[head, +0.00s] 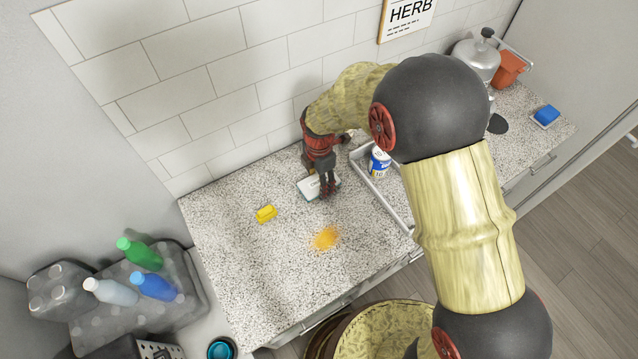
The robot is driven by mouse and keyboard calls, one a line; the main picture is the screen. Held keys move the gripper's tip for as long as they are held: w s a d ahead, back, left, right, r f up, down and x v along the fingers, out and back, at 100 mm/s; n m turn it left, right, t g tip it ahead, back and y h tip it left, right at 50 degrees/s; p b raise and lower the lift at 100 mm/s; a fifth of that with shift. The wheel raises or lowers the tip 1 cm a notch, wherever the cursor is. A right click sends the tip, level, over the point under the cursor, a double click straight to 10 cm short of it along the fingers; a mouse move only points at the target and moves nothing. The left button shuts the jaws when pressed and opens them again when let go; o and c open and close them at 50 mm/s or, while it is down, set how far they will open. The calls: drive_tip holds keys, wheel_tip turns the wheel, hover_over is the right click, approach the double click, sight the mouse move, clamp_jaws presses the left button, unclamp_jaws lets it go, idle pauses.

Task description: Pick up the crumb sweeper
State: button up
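My gripper (327,192) points down over the speckled counter (240,255) near the tiled wall. Its dark fingers are at a small white item with dark lettering and a greyish edge (308,188), and partly cover it. I cannot tell whether the fingers are open or shut, or whether they touch it. A small yellow block-like object (266,213) lies to the left of the gripper. An orange, blurry-edged patch (325,237) lies in front of it. None of these is clearly recognisable as the crumb sweeper.
A metal-edged tray (399,207) with a blue-and-white can (379,163) stands right of the gripper. Farther right are a silver canister (476,62), an orange container (508,68) and a blue sponge-like block (546,115). The counter's front left is clear.

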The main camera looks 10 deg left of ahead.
drive_tip(key=shift+r, duration=0.45)
wheel_tip(320, 180, up, 2)
drive_tip(key=shift+r+p, duration=0.1)
drive_tip(key=shift+p, duration=0.2)
drive_tip(key=s+r, duration=0.1)
drive_tip(key=r, duration=0.1)
drive_tip(key=s+a+r, duration=0.1)
drive_tip(key=s+r, duration=0.1)
drive_tip(key=s+a+r+p, duration=0.1)
drive_tip(key=r, duration=0.1)
drive_tip(key=shift+s+a+r, duration=0.1)
drive_tip(key=shift+s+a, duration=0.1)
drive_tip(key=shift+s, duration=0.05)
drive_tip(key=s+a+r, duration=0.3)
drive_tip(key=s+a, duration=0.1)
drive_tip(key=s, duration=0.4)
drive_tip(key=shift+r, duration=0.4)
drive_tip(key=o, duration=0.7)
drive_tip(key=shift+c, duration=0.2)
drive_tip(key=c, duration=0.4)
